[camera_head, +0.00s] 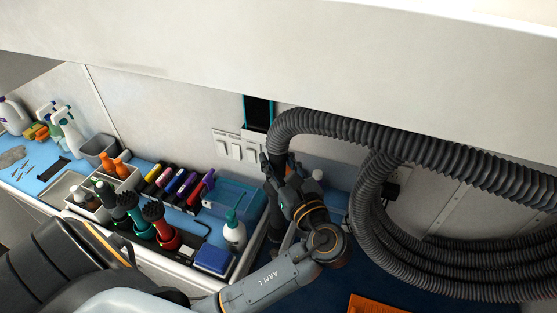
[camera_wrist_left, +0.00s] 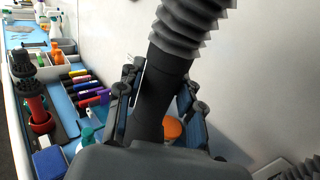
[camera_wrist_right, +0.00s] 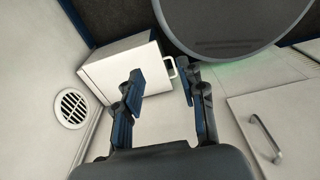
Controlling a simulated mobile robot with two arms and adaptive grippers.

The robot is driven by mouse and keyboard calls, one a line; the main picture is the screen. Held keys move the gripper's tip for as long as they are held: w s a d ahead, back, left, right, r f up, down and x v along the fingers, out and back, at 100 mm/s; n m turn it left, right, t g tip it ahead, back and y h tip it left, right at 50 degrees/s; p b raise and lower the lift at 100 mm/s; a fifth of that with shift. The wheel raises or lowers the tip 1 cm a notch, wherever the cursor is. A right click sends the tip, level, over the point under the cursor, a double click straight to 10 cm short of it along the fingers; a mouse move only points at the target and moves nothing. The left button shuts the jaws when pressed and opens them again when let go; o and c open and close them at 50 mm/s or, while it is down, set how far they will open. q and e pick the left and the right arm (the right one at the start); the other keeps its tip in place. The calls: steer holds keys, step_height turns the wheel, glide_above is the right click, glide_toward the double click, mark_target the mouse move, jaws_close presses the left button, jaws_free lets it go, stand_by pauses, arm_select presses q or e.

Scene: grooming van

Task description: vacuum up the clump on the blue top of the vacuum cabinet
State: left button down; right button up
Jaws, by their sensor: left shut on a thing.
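My left gripper (camera_head: 284,187) is shut around the dark rigid end piece of the vacuum hose (camera_head: 279,146). In the left wrist view the black end piece (camera_wrist_left: 165,85) runs between the two fingers, with the ribbed grey hose (camera_wrist_left: 187,28) above it. Part of a blue top (camera_head: 337,200) shows beside the gripper, mostly behind the hose and my arm. I cannot make out a clump; the hose, gripper and arm cover much of that area. My right gripper (camera_wrist_right: 160,82) is open and empty, and shows only in its wrist view.
The thick hose (camera_head: 430,165) loops along the wall on the right. A white pump bottle (camera_head: 234,232), a blue box (camera_head: 213,260), a teal case (camera_head: 232,197) and brushes crowd the counter at left. The right wrist view shows a white cabinet (camera_wrist_right: 122,72) with a handle.

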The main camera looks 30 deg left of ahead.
mark_target(278, 178)
arm_select(q)
steer(key=shift+f+b, duration=0.4)
steer(key=shift+f, duration=0.05)
step_height(278, 178, down, 4)
steer(key=b, duration=0.5)
steer(key=shift+w+r, duration=0.1)
steer(key=shift+r, duration=0.1)
steer(key=shift+f+b, duration=0.45)
steer(key=shift+b, duration=0.25)
arm_select(e)
step_height(278, 178, down, 8)
steer(key=w, duration=0.1)
steer(key=shift+w+a+r, duration=0.15)
steer(key=shift+w+r, duration=0.1)
steer(key=shift+s, duration=0.1)
